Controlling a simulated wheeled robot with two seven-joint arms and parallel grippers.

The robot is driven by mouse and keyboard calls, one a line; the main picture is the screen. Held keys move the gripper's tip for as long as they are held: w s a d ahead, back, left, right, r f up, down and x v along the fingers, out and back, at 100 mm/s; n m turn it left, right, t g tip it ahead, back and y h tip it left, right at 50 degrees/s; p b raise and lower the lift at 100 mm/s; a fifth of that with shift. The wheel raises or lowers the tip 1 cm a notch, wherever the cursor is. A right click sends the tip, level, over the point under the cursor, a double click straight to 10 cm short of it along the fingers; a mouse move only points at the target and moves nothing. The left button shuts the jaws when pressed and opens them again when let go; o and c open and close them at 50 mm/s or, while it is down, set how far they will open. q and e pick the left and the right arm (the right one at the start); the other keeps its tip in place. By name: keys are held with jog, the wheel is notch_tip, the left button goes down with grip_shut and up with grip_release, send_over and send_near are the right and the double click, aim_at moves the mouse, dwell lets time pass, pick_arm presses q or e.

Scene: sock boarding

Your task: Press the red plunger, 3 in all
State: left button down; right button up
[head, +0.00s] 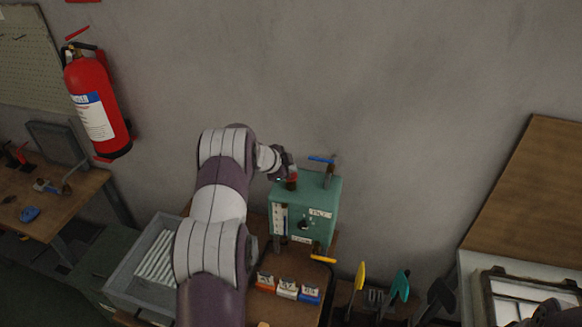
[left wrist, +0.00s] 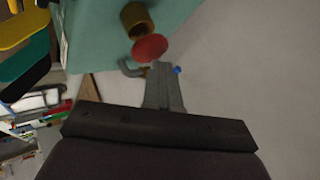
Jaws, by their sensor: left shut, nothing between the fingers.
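The teal box (head: 312,200) stands on the bench against the wall. The red plunger (head: 293,174) is on its top at the left, above a dark brownish collar. In the left wrist view the plunger's round red head (left wrist: 150,47) shows beside a brass-coloured collar (left wrist: 138,20). My left gripper (head: 284,163) is at the plunger, coming from the back left. Its fingers (left wrist: 160,72) are shut and empty, with the tips at the edge of the red head. I cannot tell whether they touch it.
A blue-handled valve (head: 322,159) stands on the box at the right; a yellow handle (head: 323,260) is low in front. Small labelled bins (head: 287,288) lie before the box. A grey tray (head: 128,275) of white rods is at the left, yellow and teal-handled tools (head: 400,286) at the right.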

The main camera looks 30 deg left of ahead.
pick_arm(q)
jog(key=shift+r+p, duration=1.1)
jog(key=shift+p, duration=0.15)
jog(key=shift+r, duration=0.8)
jog(key=shift+r, duration=0.15)
jog(key=shift+r, duration=2.45)
jog(key=shift+r, duration=0.1)
notch_tip(320, 180, up, 4)
jog(key=shift+f, duration=0.15)
